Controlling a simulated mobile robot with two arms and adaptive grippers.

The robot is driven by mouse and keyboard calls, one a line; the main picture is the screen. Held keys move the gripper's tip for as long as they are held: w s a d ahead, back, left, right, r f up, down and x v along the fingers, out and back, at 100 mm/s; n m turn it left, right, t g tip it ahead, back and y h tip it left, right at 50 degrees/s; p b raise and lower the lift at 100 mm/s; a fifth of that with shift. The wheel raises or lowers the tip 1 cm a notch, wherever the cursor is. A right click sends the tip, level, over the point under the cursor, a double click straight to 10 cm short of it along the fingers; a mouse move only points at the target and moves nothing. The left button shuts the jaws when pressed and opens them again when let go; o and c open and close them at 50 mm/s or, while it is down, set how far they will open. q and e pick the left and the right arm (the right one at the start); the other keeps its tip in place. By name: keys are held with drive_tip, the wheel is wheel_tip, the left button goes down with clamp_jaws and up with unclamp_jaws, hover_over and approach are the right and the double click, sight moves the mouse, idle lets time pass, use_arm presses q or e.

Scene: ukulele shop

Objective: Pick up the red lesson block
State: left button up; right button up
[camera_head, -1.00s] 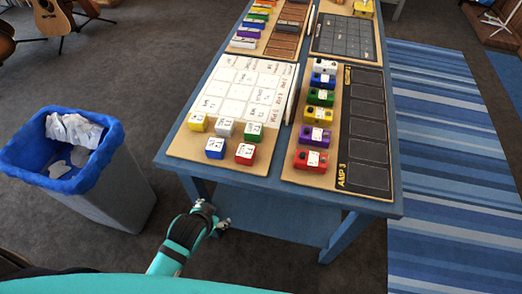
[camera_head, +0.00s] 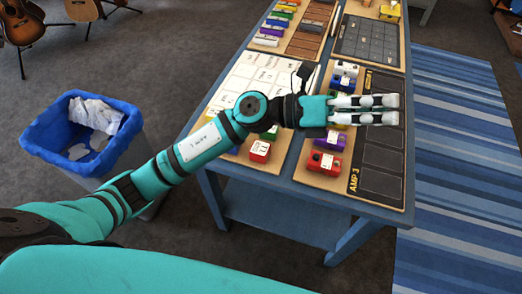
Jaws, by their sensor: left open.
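The red lesson block (camera_head: 260,151) is a small red cube with a white label. It sits at the front right corner of the left board (camera_head: 236,156), which carries a white grid. My left gripper (camera_head: 397,109) is open and empty, its white fingers pointing right above the right-hand board. It is beyond and to the right of the red cube. My right gripper is out of view.
The right-hand board holds a column of coloured blocks, including a purple one (camera_head: 331,140) and a longer red one (camera_head: 324,163), beside dark slots marked AMP 3. A blue-lined bin (camera_head: 50,150) stands left of the blue table (camera_head: 300,200). More boards lie farther back.

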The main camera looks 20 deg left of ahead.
use_arm(q)
wheel_tip(320, 180, down, 4)
drive_tip(key=s+m+g+y, duration=0.2)
drive_tip(key=m+g+y, duration=0.2)
drive_tip(key=m, duration=0.2)
drive_tip(key=m+t+y, duration=0.1)
drive_tip(key=m+y, duration=0.4)
drive_tip(key=y, duration=1.1)
hover_over(260, 148)
wheel_tip(260, 148, down, 9)
drive_tip(key=f+p, duration=0.1)
drive_tip(key=f, duration=0.2)
drive_tip(key=f+p, duration=0.1)
drive_tip(key=f, duration=0.3)
drive_tip(key=f+p, duration=0.1)
drive_tip(key=f, duration=0.3)
drive_tip(key=shift+a+f, duration=0.1)
drive_tip(key=shift+a, duration=0.25)
drive_tip(key=f+p, duration=0.1)
drive_tip(key=f, duration=0.2)
drive_tip(key=f+p, duration=0.1)
drive_tip(key=shift+d+f+p, duration=0.3)
drive_tip(key=shift+d+f, duration=0.05)
drive_tip(key=shift+f, duration=0.35)
drive_tip(key=shift+c, duration=0.4)
